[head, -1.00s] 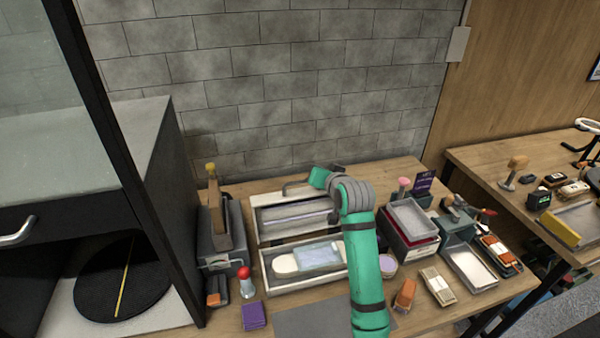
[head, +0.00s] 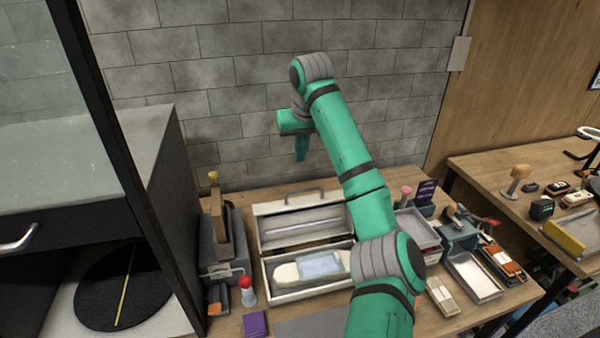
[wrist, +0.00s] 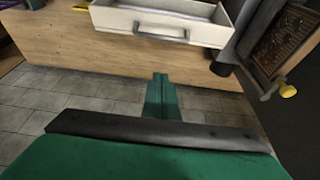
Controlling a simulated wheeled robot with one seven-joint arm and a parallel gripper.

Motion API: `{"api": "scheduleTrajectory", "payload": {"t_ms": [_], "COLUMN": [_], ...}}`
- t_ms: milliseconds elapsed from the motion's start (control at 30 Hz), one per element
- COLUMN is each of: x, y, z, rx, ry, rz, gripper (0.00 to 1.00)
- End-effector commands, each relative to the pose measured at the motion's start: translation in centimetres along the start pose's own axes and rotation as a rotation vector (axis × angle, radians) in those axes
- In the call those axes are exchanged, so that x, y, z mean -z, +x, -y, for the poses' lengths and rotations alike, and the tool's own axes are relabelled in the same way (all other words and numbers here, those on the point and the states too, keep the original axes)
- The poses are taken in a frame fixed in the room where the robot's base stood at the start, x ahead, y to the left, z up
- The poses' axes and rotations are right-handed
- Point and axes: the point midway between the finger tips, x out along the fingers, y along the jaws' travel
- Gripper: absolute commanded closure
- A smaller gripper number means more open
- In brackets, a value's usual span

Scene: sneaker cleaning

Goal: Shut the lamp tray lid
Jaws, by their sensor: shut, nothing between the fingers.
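The lamp tray (head: 313,292) stands on the table with its lid (head: 268,207) swung open toward the wall. The raised lid shows a long pale lamp tube on its inner face and a grey handle (head: 304,195) on its far edge. A whitish shoe-like item (head: 287,273) with a pale blue patch lies in the tray. My gripper (head: 302,158) points down, empty, above and behind the lid, in front of the brick wall. In the wrist view my gripper's fingers (wrist: 162,78) are together, apart from the lid (wrist: 205,29) and its handle (wrist: 160,33).
A grey block-like holder (head: 222,240) stands left of the tray. A red-topped bottle (head: 247,290) and a purple box (head: 255,323) are at front left. Stacked grey bins (head: 415,228) stand at right, partly behind my arm. A dark cabinet (head: 165,190) bounds the left.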

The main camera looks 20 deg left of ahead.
Motion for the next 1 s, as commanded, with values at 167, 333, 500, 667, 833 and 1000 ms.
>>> {"api": "scheduleTrajectory", "payload": {"t_ms": [167, 333, 500, 667, 833, 1000], "x": [-0.1, -0.1, -0.1, -0.4, -2.1, -3.3], "y": [2.3, 5.3, 8.2, 9.6, 9.1, 8.6], "z": [0.0, 0.0, 0.0, -0.1, -0.1, -0.1], "rx": [0.001, 0.001, 0.002, 0.0, 0.001, 0.0], "ry": [0.001, 0.002, 0.002, 0.001, 0.0, 0.001], "rz": [0.004, 0.002, 0.002, -0.002, -0.001, -0.002], "gripper": [1.0, 1.0, 1.0, 1.0, 1.0, 1.0]}}
